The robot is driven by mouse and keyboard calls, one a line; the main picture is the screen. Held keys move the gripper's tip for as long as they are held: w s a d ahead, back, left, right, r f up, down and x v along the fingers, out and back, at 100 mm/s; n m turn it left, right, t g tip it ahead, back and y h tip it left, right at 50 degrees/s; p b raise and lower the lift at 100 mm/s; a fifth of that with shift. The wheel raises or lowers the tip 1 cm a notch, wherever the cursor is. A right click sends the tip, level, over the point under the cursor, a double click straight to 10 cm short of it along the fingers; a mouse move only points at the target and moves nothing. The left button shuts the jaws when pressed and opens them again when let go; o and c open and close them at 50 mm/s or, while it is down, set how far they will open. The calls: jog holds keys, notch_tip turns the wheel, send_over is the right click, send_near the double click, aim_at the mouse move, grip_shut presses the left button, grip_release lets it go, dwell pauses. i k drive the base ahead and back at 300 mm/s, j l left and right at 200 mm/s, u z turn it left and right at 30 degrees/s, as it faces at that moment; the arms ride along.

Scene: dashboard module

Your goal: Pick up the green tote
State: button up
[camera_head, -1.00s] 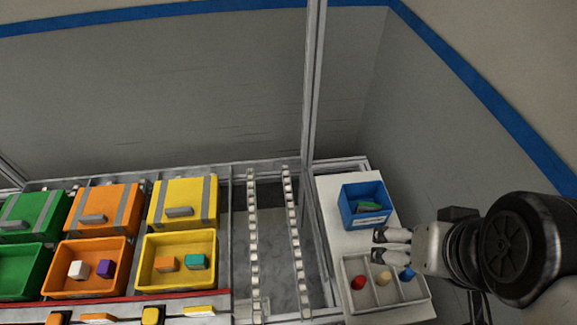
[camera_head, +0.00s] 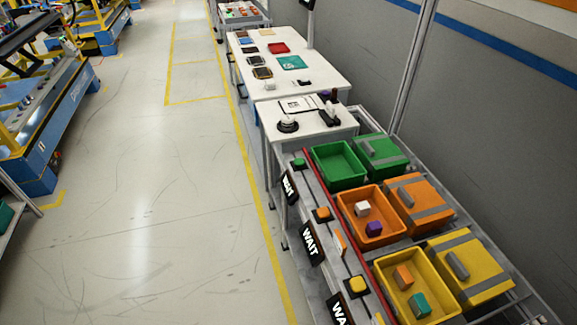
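The green tote (camera_head: 338,165) is an open, empty-looking bin at the far end of the row of bins on the rack, right of centre. A green lidded box (camera_head: 379,151) with a grey strap and grey handle stands beside it on the right. My gripper is outside this view, so its state and distance from the tote are hidden.
An orange bin (camera_head: 386,239) holds a white and a purple block; a yellow bin (camera_head: 385,265) holds an orange and a teal block. Lidded orange (camera_head: 408,186) and yellow (camera_head: 489,285) boxes stand alongside. White tables (camera_head: 325,75) lie beyond. The floor (camera_head: 160,200) at left is clear.

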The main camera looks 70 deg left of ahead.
aim_at(340, 168)
jog(key=u, duration=1.8)
jog(key=i+u, duration=0.2)
jog(key=i+j+z, duration=0.15)
jog(key=i+j, duration=0.3)
jog(key=i+j+z, duration=0.15)
jog(key=i+j, duration=0.35)
jog(key=i+j+z, duration=0.1)
jog(key=i+j, duration=0.35)
jog(key=i+j+z, duration=0.15)
jog(key=i+j, duration=0.25)
jog(key=j, duration=0.25)
